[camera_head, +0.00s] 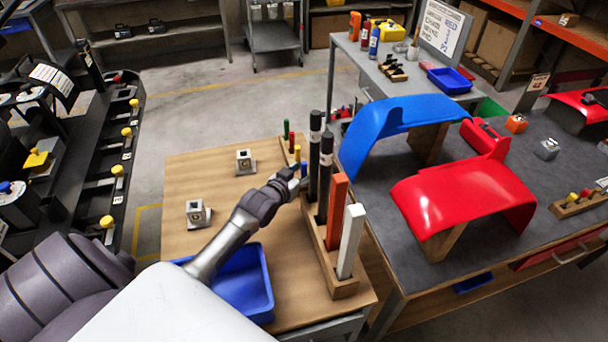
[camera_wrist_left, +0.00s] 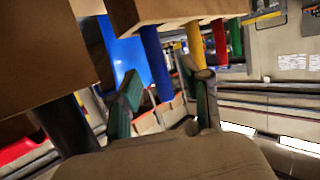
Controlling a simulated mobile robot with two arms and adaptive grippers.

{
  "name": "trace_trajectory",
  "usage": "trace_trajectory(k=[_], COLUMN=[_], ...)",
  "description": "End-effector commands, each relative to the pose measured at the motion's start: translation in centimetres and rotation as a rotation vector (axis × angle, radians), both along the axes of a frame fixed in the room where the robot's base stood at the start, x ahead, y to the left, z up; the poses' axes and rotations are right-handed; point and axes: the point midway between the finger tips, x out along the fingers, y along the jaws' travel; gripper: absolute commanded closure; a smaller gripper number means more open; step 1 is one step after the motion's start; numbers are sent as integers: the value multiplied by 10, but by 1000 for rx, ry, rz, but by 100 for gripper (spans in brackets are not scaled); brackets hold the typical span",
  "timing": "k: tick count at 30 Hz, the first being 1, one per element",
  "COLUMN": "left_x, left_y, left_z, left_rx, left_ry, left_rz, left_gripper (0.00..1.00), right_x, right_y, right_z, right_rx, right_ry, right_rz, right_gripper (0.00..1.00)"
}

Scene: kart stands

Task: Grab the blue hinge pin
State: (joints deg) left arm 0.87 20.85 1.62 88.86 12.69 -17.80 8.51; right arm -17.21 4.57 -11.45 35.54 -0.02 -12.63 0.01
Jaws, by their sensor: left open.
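The blue hinge pin (camera_head: 304,169) stands upright in the wooden rack, nearest the tall black bars in a row of colored pins. In the left wrist view the blue pin (camera_wrist_left: 156,62) hangs down from a wooden block because that view is turned over. My left gripper (camera_head: 292,180) is open and close beside the blue pin in the head view. In the wrist view the pin's end appears between the two green-padded fingers (camera_wrist_left: 163,98). I cannot tell whether either finger touches it. My right gripper is not in view.
The yellow pin (camera_head: 297,153), red pin (camera_head: 291,141) and green pin (camera_head: 286,128) stand beyond the blue one. Tall black, orange (camera_head: 337,205) and white (camera_head: 350,240) bars stand in the wooden holder (camera_head: 343,288). A blue bin (camera_head: 262,297) lies below my left arm.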

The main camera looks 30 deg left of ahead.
Motion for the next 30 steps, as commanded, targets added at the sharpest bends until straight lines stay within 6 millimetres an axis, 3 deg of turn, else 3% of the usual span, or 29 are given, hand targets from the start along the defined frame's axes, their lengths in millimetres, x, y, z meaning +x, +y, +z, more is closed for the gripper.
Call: trace_trajectory(k=[3, 11, 12, 21, 30], left_x=[12, 15, 15, 14, 15], left_y=[1, 1, 1, 1, 2], left_z=[-3, -5, -5, -5, -4], left_rx=[0, 0, 0, 0, 0], left_ry=[-1, -1, -1, -1, -1], left_rz=[0, 0, 0, 0, 0], left_gripper=[52, 52, 54, 100, 100], right_x=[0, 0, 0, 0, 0], right_y=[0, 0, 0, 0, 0], right_z=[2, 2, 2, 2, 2], right_rx=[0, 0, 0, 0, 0], right_ry=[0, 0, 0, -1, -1], right_rz=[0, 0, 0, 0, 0], right_gripper=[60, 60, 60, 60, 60])
